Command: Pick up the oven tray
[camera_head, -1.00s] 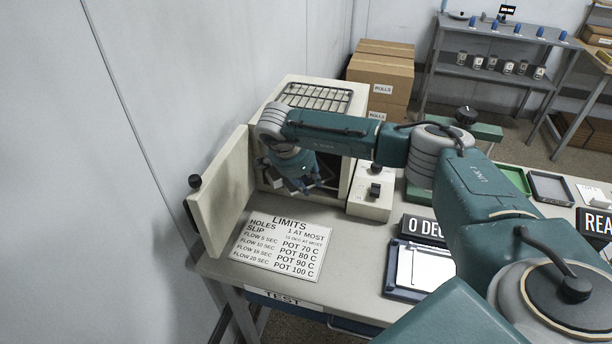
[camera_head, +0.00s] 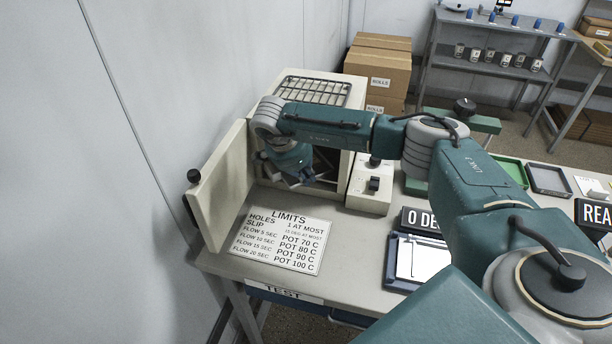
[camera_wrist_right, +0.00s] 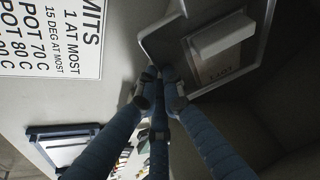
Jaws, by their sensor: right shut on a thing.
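In the right wrist view, the oven tray (camera_wrist_right: 166,51) is a grey metal tray with a raised rim. A light block and a labelled sheet lie in it. My right gripper (camera_wrist_right: 160,82) has its fingers shut together on the tray's near edge. In the head view, my right gripper (camera_head: 298,177) reaches down in front of the mouth of the cream oven (camera_head: 352,127), and my arm hides much of the opening. The tray is hard to make out there. My left gripper is not in view.
The oven door (camera_head: 222,190) stands open at the left, near the wall. A limits sign (camera_head: 283,243) lies on the bench in front. A control box (camera_head: 369,190) stands right of the oven opening.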

